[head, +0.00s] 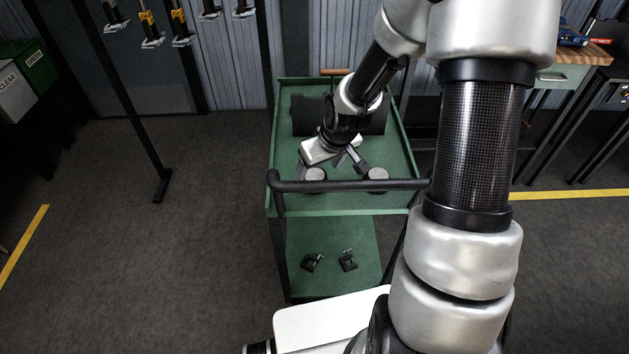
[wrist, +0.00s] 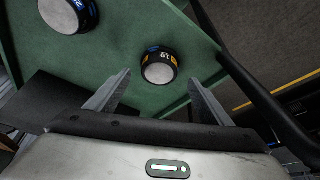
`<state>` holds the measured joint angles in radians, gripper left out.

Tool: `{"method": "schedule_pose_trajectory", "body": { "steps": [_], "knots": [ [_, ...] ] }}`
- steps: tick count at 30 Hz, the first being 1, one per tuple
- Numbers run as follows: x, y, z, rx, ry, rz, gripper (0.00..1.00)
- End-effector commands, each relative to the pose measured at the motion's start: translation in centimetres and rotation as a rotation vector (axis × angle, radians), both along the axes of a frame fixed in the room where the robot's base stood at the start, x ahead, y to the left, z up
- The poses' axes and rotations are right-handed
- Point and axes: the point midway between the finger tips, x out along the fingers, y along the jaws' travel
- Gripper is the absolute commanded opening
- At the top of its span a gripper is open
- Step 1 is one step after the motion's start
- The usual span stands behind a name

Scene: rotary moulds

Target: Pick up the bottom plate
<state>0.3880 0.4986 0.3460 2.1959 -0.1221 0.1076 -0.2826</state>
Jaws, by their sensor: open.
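My gripper (head: 350,160) is over the green cart's top tray, with its two fingers spread and nothing between them. In the wrist view the open fingertips (wrist: 158,82) point toward a round silver-topped disc (wrist: 159,67) with a dark, labelled side. This is one of two similar discs on the tray: a left disc (head: 314,174) and a right disc (head: 377,174). A wide black rounded piece (head: 309,116) lies at the tray's back, partly hidden by my arm. No piece is clearly marked as the bottom plate, so I cannot tell which it is.
The green cart (head: 272,150) has raised edges and a dark handle bar (head: 345,185) across its near side. Two small black clamps (head: 347,260) lie on its lower shelf. A workbench (head: 585,58) stands at the right.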

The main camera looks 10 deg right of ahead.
Motion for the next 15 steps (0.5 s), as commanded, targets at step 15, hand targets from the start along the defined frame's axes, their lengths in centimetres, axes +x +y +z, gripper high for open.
{"method": "schedule_pose_trajectory", "body": {
  "steps": [15],
  "knots": [
    [1.7, 0.4, -4.1, 0.0, 0.0, 0.0, 0.74]
  ]
}}
